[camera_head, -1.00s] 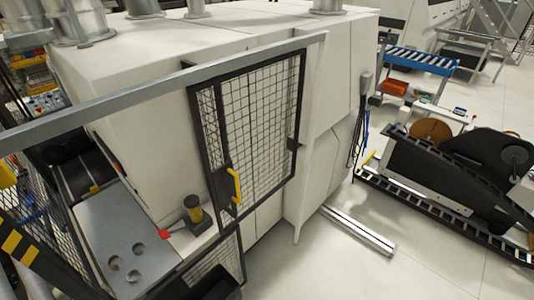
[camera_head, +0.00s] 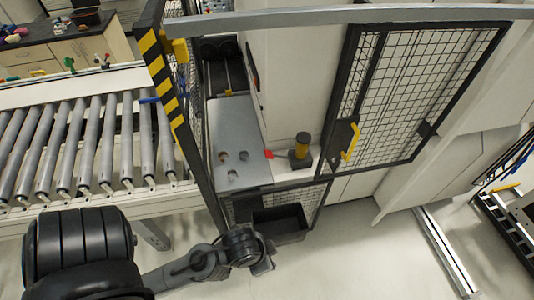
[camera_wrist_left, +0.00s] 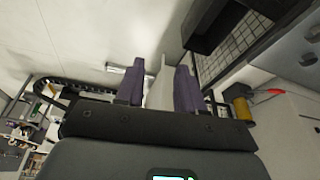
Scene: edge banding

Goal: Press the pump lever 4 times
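The pump (camera_head: 301,148) stands on the ledge beside the mesh door, with a yellow cylinder on a dark base. Its lever (camera_head: 268,154) has a red end pointing left, toward the grey plate. In the left wrist view the pump (camera_wrist_left: 241,106) is at the right, its red lever end (camera_wrist_left: 275,91) beside it. My left gripper (camera_head: 264,263) is low in front of the machine, below and apart from the pump. In the left wrist view its two purple fingers (camera_wrist_left: 160,84) are spread with nothing held between them. My right gripper is not in view.
A black bin (camera_head: 281,223) hangs below the ledge, between my left gripper and the pump. A yellow-black striped post (camera_head: 165,82) and a roller conveyor (camera_head: 70,150) are to the left. The mesh door (camera_head: 385,100) with a yellow handle is right of the pump.

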